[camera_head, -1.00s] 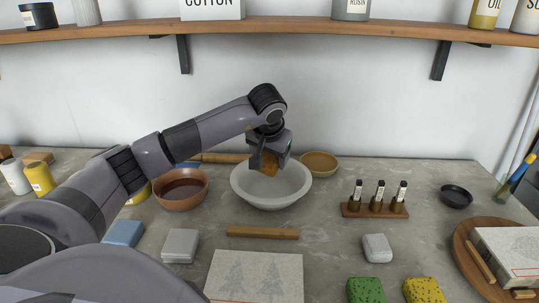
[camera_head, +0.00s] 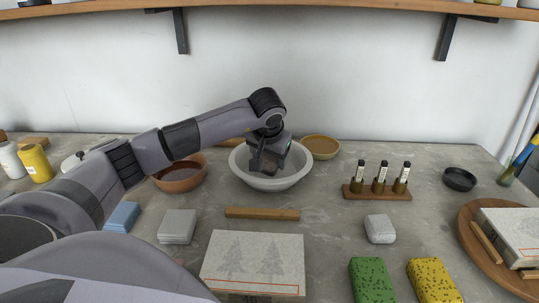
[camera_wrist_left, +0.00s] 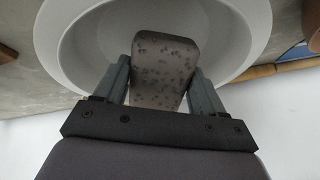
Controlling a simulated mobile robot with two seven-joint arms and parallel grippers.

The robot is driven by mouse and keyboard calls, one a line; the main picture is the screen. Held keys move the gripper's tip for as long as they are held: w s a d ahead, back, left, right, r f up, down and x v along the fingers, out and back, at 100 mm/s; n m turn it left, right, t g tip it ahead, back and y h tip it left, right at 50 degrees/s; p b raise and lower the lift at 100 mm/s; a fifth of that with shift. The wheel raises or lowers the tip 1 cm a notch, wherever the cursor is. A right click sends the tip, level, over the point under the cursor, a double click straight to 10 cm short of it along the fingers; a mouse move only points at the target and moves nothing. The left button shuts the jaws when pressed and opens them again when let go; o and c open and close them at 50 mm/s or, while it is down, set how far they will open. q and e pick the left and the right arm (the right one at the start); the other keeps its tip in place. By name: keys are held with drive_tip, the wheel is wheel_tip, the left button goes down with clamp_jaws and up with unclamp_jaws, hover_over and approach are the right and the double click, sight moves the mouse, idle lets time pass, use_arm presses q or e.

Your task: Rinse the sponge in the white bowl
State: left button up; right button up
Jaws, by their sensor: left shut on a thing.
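The white bowl (camera_head: 240,172) stands at the back middle of the counter; its wide rim also fills much of the left wrist view (camera_wrist_left: 62,40). My left gripper (camera_head: 266,166) reaches down inside the bowl. In the left wrist view, my left gripper (camera_wrist_left: 162,82) is shut on a speckled sponge (camera_wrist_left: 165,66), held between both fingers over the bowl's inside. The sponge looks grey-brown there. In the head view the gripper and bowl hide most or all of it. I cannot tell whether it touches the bowl's bottom. My right gripper is out of view.
A brown bowl (camera_head: 180,178) is left of the white bowl, and a tan bowl (camera_head: 321,147) right behind it. A vial rack (camera_head: 377,193), green sponge (camera_head: 371,281) and yellow sponge (camera_head: 433,281) are to the right.

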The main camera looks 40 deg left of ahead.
use_arm(q)
wheel_tip(320, 180, up, 4)
drive_tip(key=p, duration=0.3)
drive_tip(key=shift+f, duration=0.1)
drive_tip(key=shift+r+p, duration=2.15)
drive_tip(key=shift+r, duration=0.05)
idle(0.6)
wheel_tip(320, 180, up, 4)
drive_tip(key=shift+p, duration=0.95)
drive_tip(key=shift+d, duration=0.1)
